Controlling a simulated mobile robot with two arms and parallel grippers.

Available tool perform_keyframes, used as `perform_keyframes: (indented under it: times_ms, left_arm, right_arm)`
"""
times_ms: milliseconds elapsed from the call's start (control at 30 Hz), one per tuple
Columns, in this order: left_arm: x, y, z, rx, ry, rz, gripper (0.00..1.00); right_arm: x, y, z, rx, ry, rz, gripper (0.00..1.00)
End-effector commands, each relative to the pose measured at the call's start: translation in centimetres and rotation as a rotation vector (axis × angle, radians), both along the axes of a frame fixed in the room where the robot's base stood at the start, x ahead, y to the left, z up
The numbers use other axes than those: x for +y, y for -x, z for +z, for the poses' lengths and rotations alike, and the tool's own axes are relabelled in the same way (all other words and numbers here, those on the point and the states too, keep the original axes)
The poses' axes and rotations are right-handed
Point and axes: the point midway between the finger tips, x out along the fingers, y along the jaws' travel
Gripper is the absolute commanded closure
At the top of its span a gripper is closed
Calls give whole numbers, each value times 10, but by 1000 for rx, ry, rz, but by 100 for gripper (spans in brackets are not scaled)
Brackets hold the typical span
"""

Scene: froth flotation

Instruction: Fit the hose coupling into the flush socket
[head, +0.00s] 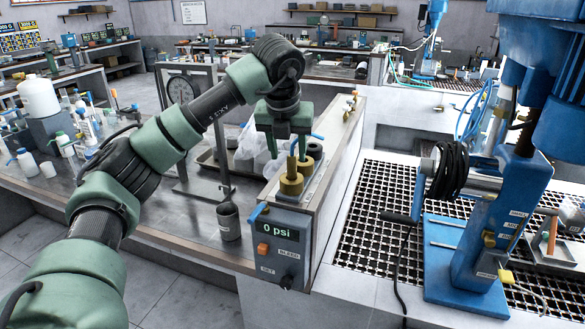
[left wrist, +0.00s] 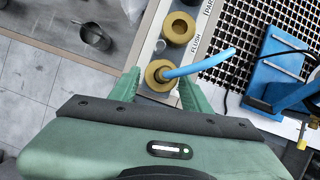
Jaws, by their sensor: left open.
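My left gripper (head: 288,152) points down over the socket strip, its fingers apart. In the left wrist view the gripper (left wrist: 160,73) has a finger on each side of the brass hose coupling (left wrist: 153,78) with small gaps. The coupling also shows in the head view (head: 292,164), roughly upright at the near brass socket (head: 291,187); how deep it sits is hidden. A blue hose (left wrist: 210,63) leads from it to the right. A farther brass socket (left wrist: 179,28) is empty. A FLUSH label (left wrist: 197,43) lies between the two sockets. My right gripper is not in view.
A control box (head: 279,246) reading 0 psi stands at the strip's near end. A dark metal cup (head: 229,222) stands left of it on the bench. A black grating (head: 385,205) and blue machine (head: 490,230) lie right. A dial gauge (head: 180,90) stands behind the arm.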

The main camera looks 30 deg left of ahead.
Motion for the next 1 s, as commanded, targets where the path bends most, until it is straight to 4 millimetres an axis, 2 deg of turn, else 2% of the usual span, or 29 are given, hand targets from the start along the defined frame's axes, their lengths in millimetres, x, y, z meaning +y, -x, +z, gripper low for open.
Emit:
perform_keyframes:
  times_ms: [33,133,300,567,733,1000]
  left_arm:
    - [0,-2,-3,6,-2,0,53]
    - [-2,-7,-17,6,-1,-1,53]
    - [2,-14,-37,2,0,-1,53]
    - [1,-15,-41,-1,1,-2,53]
    - [1,-15,-41,0,1,-3,100]
    - [1,-15,-40,0,1,-3,100]
  right_arm:
    - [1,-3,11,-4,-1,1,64]
    - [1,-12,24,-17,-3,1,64]
    - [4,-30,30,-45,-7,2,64]
    - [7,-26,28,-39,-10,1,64]
    - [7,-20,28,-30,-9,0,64]
    - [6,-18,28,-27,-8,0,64]
